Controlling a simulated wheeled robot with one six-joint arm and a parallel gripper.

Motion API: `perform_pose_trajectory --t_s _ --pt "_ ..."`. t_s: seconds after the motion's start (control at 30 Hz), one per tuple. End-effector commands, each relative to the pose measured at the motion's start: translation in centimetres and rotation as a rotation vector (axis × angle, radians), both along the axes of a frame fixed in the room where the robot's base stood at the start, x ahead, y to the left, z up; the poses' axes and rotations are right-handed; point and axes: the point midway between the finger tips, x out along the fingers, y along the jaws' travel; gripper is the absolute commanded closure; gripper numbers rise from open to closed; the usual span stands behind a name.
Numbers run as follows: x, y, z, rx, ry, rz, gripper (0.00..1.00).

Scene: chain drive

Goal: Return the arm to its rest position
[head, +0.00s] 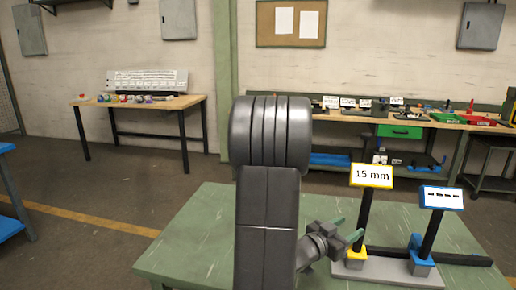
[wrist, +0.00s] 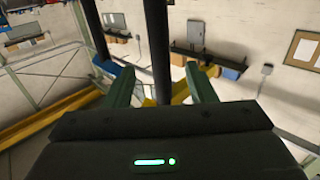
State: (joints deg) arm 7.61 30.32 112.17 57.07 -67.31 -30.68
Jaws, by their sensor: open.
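My gripper (head: 349,230) is over the green table (head: 190,240), close to the left side of a post with a yellow-framed sign reading "15 mm" (head: 372,175). Its green fingers are spread apart and empty in the wrist view (wrist: 162,88). A dark post (wrist: 158,45) shows beyond the fingertips there; I cannot tell whether they touch it. My arm covers the middle of the head view and hides part of the table.
A blue-framed sign (head: 442,197) stands on a blue foot to the right, by a grey base plate (head: 385,273). A wooden table (head: 180,103) stands back left. A workbench (head: 345,117) with a green drawer lines the back wall. The table's left part looks clear.

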Motion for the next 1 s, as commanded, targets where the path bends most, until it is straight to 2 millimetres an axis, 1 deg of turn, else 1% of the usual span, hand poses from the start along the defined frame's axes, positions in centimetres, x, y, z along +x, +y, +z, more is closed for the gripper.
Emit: perform_pose_trajectory --t_s 0.03,0.2,0.4,0.47,0.53,1.0 --pt "0.5 -1.0 0.1 0.000 0.000 -0.005 0.50" --pt "2.1 -3.7 0.1 0.001 0.001 -0.004 0.50" --pt "3.5 -5.9 0.0 0.002 0.001 -0.002 0.50" --pt "3.7 -6.2 0.0 0.000 0.001 -0.001 0.50" --pt "3.7 -6.0 0.4 0.000 0.001 0.001 0.50" --pt "3.7 -5.8 0.5 0.002 -0.002 0.006 0.50"
